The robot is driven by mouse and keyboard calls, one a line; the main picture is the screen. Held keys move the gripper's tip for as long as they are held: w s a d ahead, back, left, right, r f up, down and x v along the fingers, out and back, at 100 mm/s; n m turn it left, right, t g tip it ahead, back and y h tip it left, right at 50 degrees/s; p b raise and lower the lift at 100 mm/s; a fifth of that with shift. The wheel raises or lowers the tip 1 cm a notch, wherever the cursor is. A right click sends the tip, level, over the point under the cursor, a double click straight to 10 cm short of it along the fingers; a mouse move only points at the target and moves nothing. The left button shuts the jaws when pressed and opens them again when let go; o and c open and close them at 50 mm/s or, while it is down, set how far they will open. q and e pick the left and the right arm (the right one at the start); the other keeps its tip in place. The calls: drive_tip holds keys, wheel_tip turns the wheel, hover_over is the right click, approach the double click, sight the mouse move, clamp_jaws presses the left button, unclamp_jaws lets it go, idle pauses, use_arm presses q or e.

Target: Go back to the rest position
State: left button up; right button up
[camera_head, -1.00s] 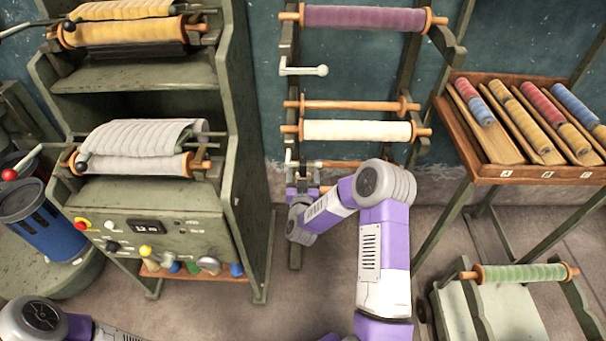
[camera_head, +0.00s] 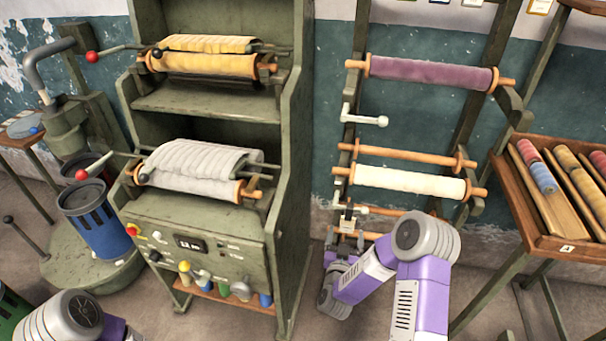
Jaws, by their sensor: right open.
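The green cabinet (camera_head: 290,190) with yellow (camera_head: 210,62) and grey-white (camera_head: 190,170) rolls stands left of my right arm. A wooden tray (camera_head: 555,243) of small rollers is at the right.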

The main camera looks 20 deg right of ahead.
drive_tip(key=s+a+f+n+g+y+p, duration=0.1)
drive_tip(key=s+a+f+g+y, duration=0.2)
drive_tip(key=a+f+y, duration=0.3)
drive_tip(key=s+a+f+n+g+y, duration=0.2)
drive_tip(key=s+a+f+g+y, duration=0.1)
drive_tip(key=a+f, duration=0.45)
drive_tip(key=s+a+f+g+y, duration=0.2)
drive_tip(key=s+a+g, duration=0.2)
drive_tip(key=s, duration=0.5)
drive_tip(key=s+a+f+g+y+p, duration=0.1)
drive_tip(key=s+a+f+g+y, duration=0.1)
drive_tip(key=s+g, duration=0.3)
drive_tip(key=s+a+f, duration=0.1)
drive_tip(key=s, duration=0.3)
drive_tip(key=shift+s+a+f+n, duration=0.15)
drive_tip(key=shift+a+f+n, duration=0.05)
drive_tip(key=shift+a+n, duration=0.15)
